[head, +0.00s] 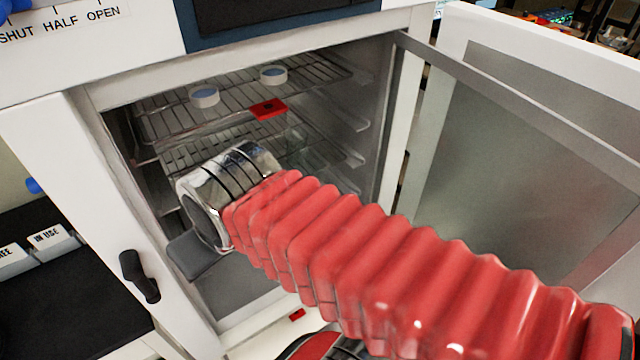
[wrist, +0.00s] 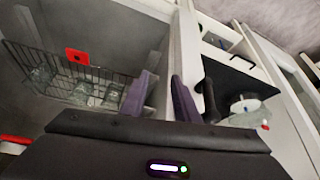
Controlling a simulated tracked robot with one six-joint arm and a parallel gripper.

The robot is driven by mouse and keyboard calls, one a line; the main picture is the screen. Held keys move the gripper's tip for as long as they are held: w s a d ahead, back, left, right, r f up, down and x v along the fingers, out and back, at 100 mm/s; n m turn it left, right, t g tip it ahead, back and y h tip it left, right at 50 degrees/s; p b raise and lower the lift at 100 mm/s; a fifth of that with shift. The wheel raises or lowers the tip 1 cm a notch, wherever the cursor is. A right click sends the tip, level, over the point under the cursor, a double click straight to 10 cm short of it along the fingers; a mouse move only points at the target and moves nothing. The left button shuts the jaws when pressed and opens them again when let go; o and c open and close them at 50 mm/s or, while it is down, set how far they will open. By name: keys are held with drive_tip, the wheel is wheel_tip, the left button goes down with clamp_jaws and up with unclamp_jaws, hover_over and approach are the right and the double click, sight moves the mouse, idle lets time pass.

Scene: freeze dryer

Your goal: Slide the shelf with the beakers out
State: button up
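In the wrist view a wire shelf (wrist: 100,75) holds clear glass beakers (wrist: 82,93) and has a red tab (wrist: 77,56) at its edge. My gripper (wrist: 163,95) has two dark purple fingers standing apart with nothing between them. The near finger overlaps the picture of the shelf's end; I cannot tell whether it touches. The red tab is to the left of the fingers. In the head view my wrist hides the gripper and part of the lower wire shelf (head: 290,140). No beakers can be made out clearly on that shelf there.
The upper wire shelf (head: 165,118) carries two round white dishes (head: 205,96). A red tab (head: 268,109) shows at the shelf fronts. The open door (head: 530,160) stands at the right. A black latch (head: 140,275) is on the left frame. My red arm crosses the chamber opening.

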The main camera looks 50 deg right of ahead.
idle(0.3)
drive_tip(key=w+d+f+h, duration=0.1)
drive_tip(key=w+d+f, duration=0.3)
drive_tip(key=d, duration=0.3)
drive_tip(key=w+d+f+h, duration=0.1)
drive_tip(key=w+d+f, duration=0.2)
drive_tip(key=d+f, duration=0.25)
drive_tip(key=d+f+h, duration=0.2)
drive_tip(key=d+f, duration=1.1)
drive_tip(key=d, duration=0.4)
drive_tip(key=w+d+f+n+t+h, duration=0.2)
drive_tip(key=d+n+t, duration=0.1)
drive_tip(key=d+n, duration=0.25)
drive_tip(key=s+d+r+n+t+h, duration=0.1)
drive_tip(key=d+r+n+t+h, duration=0.2)
drive_tip(key=r+n+t, duration=0.2)
drive_tip(key=shift+s+d+n+t, duration=0.35)
drive_tip(key=shift+n+t, duration=0.4)
drive_tip(key=shift+t, duration=0.25)
